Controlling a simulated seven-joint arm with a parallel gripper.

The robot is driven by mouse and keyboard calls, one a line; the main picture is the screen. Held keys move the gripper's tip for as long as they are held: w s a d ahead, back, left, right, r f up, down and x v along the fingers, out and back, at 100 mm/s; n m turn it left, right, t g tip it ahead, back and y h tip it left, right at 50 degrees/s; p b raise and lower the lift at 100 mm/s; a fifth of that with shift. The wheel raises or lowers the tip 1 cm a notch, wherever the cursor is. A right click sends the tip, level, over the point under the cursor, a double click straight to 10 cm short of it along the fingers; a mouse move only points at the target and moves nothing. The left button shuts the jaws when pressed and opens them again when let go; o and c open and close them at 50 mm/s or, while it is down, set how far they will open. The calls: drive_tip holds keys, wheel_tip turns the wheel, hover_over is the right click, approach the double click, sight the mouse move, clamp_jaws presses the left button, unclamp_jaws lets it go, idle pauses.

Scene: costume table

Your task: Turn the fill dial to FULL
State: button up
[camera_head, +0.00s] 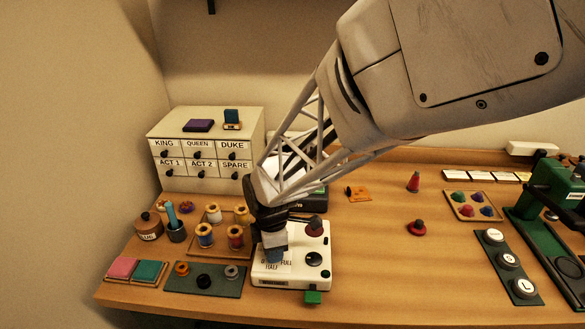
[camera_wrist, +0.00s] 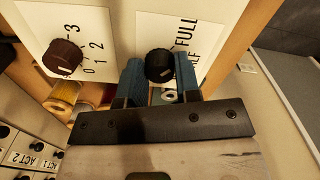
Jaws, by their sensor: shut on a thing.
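The fill dial is a black round knob (camera_wrist: 159,66) on a white panel, seen in the wrist view. The printed words FULL and HALF (camera_wrist: 188,40) run beside it. My gripper (camera_wrist: 160,78) is shut on the dial, with one blue finger on each side of it. In the head view my gripper (camera_head: 274,254) points down onto the left part of the white machine (camera_head: 292,280), and it hides the dial there. Part of the FULL/HALF label shows beside the fingers. I cannot tell where the dial's pointer aims.
A brown dial (camera_wrist: 66,57) with a numbered scale sits near the fill dial. The machine also carries a black round part (camera_head: 313,259). Thread spools (camera_head: 205,235) stand left of it, and a dark green tray (camera_head: 205,281) lies at front left. Open table lies right.

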drive_tip(key=shift+n, duration=1)
drive_tip(key=o, duration=0.9)
drive_tip(key=shift+r, duration=0.1)
drive_tip(key=shift+r, duration=3.85)
